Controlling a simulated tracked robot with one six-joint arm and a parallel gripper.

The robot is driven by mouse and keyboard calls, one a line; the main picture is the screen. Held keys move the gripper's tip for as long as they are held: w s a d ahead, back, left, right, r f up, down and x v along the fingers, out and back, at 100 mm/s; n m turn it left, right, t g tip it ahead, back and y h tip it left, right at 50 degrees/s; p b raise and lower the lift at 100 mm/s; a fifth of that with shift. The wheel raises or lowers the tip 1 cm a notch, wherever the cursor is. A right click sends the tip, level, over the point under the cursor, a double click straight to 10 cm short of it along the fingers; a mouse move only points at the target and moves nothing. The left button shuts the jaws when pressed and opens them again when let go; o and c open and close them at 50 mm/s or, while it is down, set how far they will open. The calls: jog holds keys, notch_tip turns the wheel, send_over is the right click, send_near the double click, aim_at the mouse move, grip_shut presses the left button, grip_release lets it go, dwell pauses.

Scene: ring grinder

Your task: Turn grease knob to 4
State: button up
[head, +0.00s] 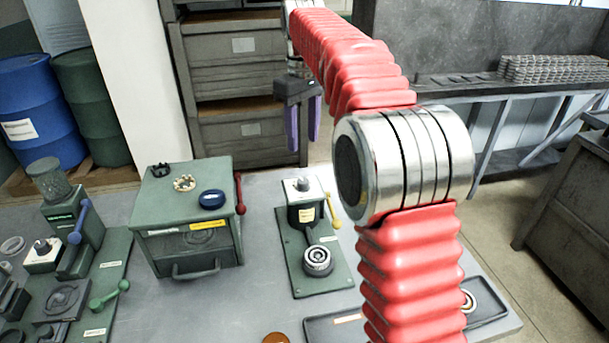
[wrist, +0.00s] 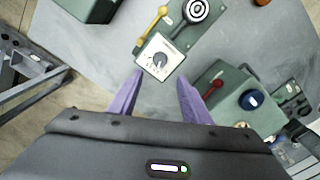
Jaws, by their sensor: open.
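A small dark knob (head: 302,184) sits on a white dial plate on top of a green unit with a yellow lever. In the wrist view the knob (wrist: 159,60) and its white dial plate (wrist: 148,50) lie just beyond the fingertips. Its marks are too small to read, so I cannot tell the setting. A second knob (head: 41,245) on a white plate stands at the far left; labels do not show which is for grease. My gripper (head: 303,145) has purple fingers, open and empty, behind the middle unit in the head view. In the wrist view its fingertips (wrist: 160,77) are apart, not visibly touching the knob.
The yellow lever (head: 332,211) and a round ringed part (head: 317,260) belong to the middle unit. Left of it stands a green drawer cabinet (head: 165,215) with a red lever (head: 240,193) and rings on top. A dark tray (head: 325,328) lies at front right.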

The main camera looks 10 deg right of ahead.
aim_at(304, 180)
notch_tip(304, 180, down, 12)
jog(key=shift+f, duration=0.1)
dwell(0.5)
jog(key=shift+c, duration=0.2)
jog(key=c, duration=0.9)
jog(key=shift+d, duration=0.2)
jog(key=shift+c, duration=0.5)
jog(key=shift+a, duration=0.1)
